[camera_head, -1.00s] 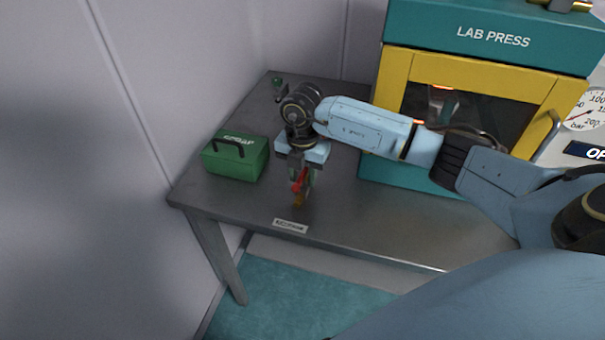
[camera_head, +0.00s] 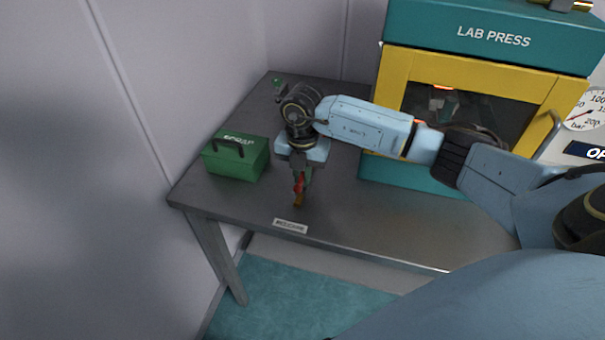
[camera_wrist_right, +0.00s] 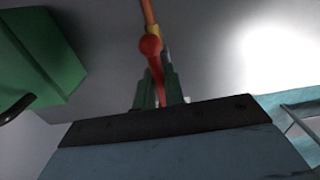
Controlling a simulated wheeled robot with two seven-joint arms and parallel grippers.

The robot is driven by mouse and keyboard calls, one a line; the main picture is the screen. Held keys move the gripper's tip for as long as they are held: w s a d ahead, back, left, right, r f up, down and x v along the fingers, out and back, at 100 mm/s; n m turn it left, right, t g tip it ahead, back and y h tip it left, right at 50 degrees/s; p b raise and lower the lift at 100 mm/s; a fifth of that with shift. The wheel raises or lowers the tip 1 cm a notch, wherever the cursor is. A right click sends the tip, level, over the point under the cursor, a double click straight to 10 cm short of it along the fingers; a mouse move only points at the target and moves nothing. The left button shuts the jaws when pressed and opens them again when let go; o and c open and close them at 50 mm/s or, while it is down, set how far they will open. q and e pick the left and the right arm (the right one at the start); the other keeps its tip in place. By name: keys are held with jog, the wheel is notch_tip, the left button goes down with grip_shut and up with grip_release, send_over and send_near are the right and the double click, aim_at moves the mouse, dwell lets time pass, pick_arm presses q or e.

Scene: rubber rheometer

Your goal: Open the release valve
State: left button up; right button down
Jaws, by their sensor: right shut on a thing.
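The release valve shows as a red lever (camera_head: 299,184) with an orange-brass piece (camera_head: 298,201) at the front edge of the steel table. In the right wrist view the red lever (camera_wrist_right: 155,68) has a round knob, with the orange-brass piece (camera_wrist_right: 149,14) beyond it. My right gripper (camera_head: 303,176) points down over the lever and is shut on it. Its greenish fingers (camera_wrist_right: 159,90) stand on either side of the lever in the wrist view. The gripper hides part of the valve. My left gripper is not in view.
A green box marked as scrap (camera_head: 236,160) stands left of my right gripper. A small label (camera_head: 290,226) lies on the table's front edge. The teal and yellow lab press (camera_head: 470,55) stands at the right. Bare table (camera_head: 385,225) lies in front of it.

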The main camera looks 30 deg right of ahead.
aim_at(302, 174)
jog(key=c, duration=1.5)
grip_release()
jog(key=shift+r, duration=0.15)
notch_tip(302, 174, up, 13)
jog(key=shift+r, duration=0.1)
